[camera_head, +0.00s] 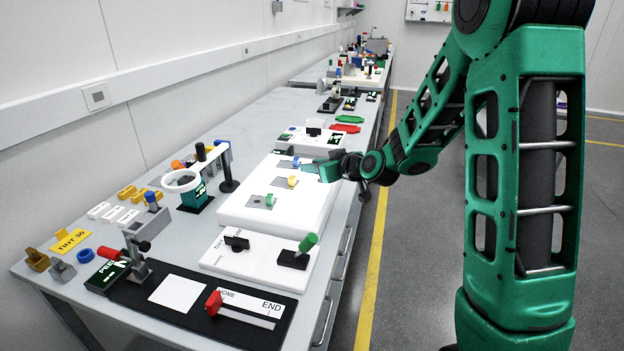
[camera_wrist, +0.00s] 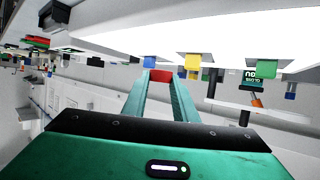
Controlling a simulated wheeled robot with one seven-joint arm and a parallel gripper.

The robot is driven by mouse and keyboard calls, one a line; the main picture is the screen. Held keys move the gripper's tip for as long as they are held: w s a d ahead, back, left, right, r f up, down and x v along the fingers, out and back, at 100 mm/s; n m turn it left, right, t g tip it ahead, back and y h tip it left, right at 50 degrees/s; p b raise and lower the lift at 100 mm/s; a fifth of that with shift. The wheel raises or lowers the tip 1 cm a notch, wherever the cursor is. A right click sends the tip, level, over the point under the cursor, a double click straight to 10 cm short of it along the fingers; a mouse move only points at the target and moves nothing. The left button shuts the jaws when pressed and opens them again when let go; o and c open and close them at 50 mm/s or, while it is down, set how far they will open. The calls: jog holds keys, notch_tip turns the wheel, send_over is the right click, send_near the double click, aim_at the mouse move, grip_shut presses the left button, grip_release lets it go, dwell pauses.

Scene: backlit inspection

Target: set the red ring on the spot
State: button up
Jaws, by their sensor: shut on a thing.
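My gripper (camera_head: 328,171) is held over the far right part of the white glowing panel (camera_head: 240,207). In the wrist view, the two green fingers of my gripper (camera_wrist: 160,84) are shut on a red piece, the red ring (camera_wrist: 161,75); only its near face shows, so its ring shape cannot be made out. In the head view the red ring is hidden by the fingers. Blue (camera_head: 295,162), yellow (camera_head: 292,181) and green (camera_head: 269,200) pieces stand on grey patches on the panel. Which mark is the spot I cannot tell.
A white board with a green-handled lever (camera_head: 308,243) lies in front of the panel. A ring-topped stand (camera_head: 183,181) and a black post (camera_head: 228,172) stand to its left. Red (camera_head: 345,128) and green (camera_head: 349,119) flat pieces lie beyond. The floor aisle right of the bench is clear.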

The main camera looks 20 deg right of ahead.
aim_at(313, 184)
jog(key=shift+f, duration=1.85)
jog(key=shift+f, duration=0.1)
jog(key=o, duration=0.7)
jog(key=v, duration=1.2)
